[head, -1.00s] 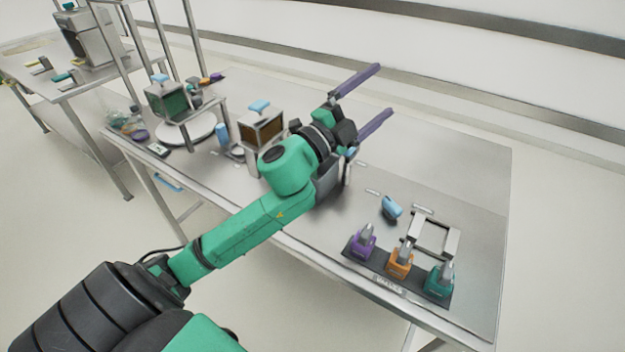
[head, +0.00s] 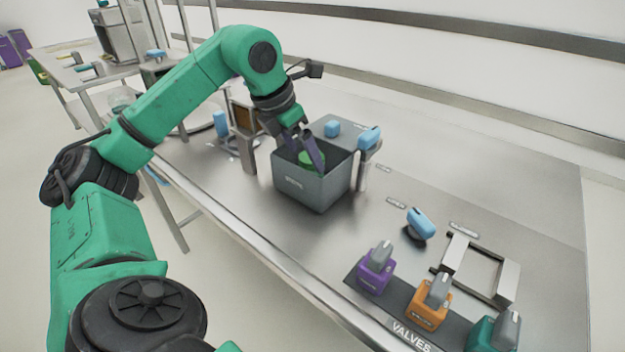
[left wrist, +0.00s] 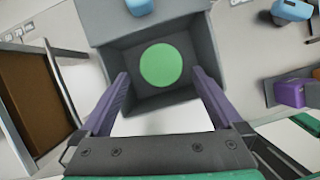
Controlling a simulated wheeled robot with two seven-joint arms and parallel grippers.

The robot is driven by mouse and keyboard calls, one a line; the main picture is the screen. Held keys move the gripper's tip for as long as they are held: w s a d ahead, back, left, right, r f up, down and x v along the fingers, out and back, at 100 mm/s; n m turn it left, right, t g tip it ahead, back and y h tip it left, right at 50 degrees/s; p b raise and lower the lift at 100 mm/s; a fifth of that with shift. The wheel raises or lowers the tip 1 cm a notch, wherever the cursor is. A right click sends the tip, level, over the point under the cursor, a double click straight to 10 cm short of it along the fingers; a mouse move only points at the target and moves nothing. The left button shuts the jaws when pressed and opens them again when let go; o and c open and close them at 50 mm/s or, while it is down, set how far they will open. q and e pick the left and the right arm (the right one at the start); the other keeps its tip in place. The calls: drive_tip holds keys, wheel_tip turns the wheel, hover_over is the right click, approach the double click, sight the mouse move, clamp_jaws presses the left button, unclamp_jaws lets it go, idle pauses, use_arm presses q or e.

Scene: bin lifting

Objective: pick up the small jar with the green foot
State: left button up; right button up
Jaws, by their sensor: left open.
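A grey open bin (head: 300,186) stands on the metal table. Inside it is a round green thing (head: 311,157), which shows as a flat green disc (left wrist: 161,65) in the left wrist view. Whether it is the small jar with the green foot, I cannot tell; no jar body shows. My left gripper (head: 307,158) points down at the bin's mouth, its purple fingers open. In the left wrist view the open fingers (left wrist: 160,78) stand on either side of the disc, apart from it. My right gripper is not in view.
A grey panel with a light blue knob (head: 332,128) is at the bin's back. A framed brown box (head: 243,118) stands left. Right are a blue-handled item (head: 420,223), a metal frame (head: 480,268) and purple (head: 375,270), orange (head: 428,302) and teal (head: 492,333) valves.

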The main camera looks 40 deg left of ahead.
sight(313, 170)
use_arm(q)
drive_tip(key=x, duration=0.6)
drive_tip(key=shift+w+d+f, duration=0.1)
drive_tip(key=shift+w+f, duration=0.05)
drive_tip(key=shift+f, duration=0.2)
drive_tip(key=shift+r, duration=0.15)
drive_tip(key=c, duration=1.5)
